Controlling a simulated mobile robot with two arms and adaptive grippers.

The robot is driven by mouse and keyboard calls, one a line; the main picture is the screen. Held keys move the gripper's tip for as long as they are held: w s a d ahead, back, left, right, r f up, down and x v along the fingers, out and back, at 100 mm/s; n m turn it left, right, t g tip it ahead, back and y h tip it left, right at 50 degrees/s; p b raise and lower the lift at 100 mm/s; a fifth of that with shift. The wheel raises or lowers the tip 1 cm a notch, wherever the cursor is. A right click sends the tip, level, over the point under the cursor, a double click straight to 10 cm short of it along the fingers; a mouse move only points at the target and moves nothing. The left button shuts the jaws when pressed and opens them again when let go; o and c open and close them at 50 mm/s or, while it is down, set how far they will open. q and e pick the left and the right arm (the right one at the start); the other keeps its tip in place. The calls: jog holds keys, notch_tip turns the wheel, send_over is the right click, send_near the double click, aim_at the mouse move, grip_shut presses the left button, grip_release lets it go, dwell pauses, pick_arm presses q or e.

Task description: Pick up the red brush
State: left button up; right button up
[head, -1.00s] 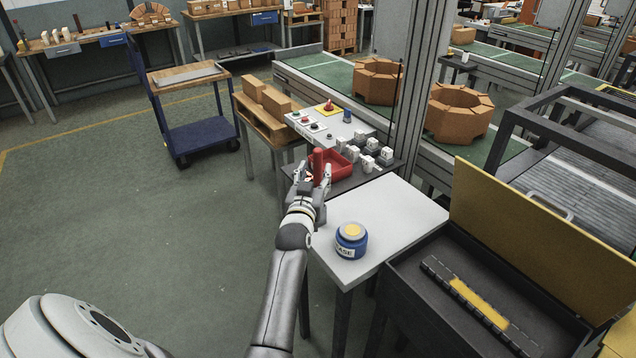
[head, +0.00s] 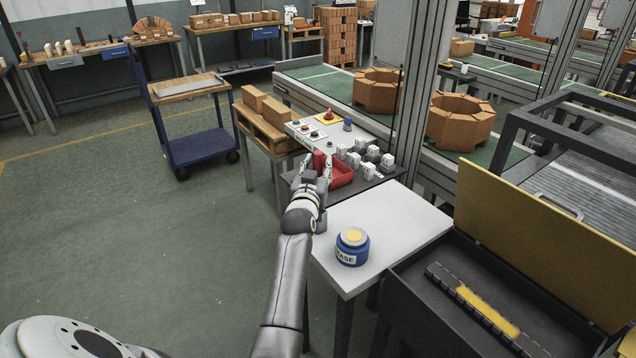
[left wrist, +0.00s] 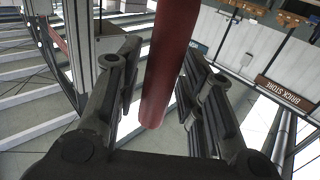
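The red brush shows as a red upright cylinder (head: 318,160) by the left side of the red tray (head: 343,172) in the head view. My left gripper (head: 318,174) is at the brush, with its fingers on both sides of it. In the left wrist view, the red cylinder (left wrist: 168,70) reaches in between the two fingers, its rounded end near the palm. A gap shows between the cylinder and the left finger; the right finger is close to it, and contact there is unclear. The lower part of the brush is hidden. My right gripper is not in view.
A blue grease tin (head: 352,246) stands on the white table (head: 400,226) in front. Several white blocks (head: 370,168) stand right of the tray. A control panel (head: 325,134) with buttons lies behind. An open dark case (head: 410,290) is at the right.

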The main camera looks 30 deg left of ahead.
pick_arm(q)
grip_shut()
jog(key=shift+r, duration=0.1)
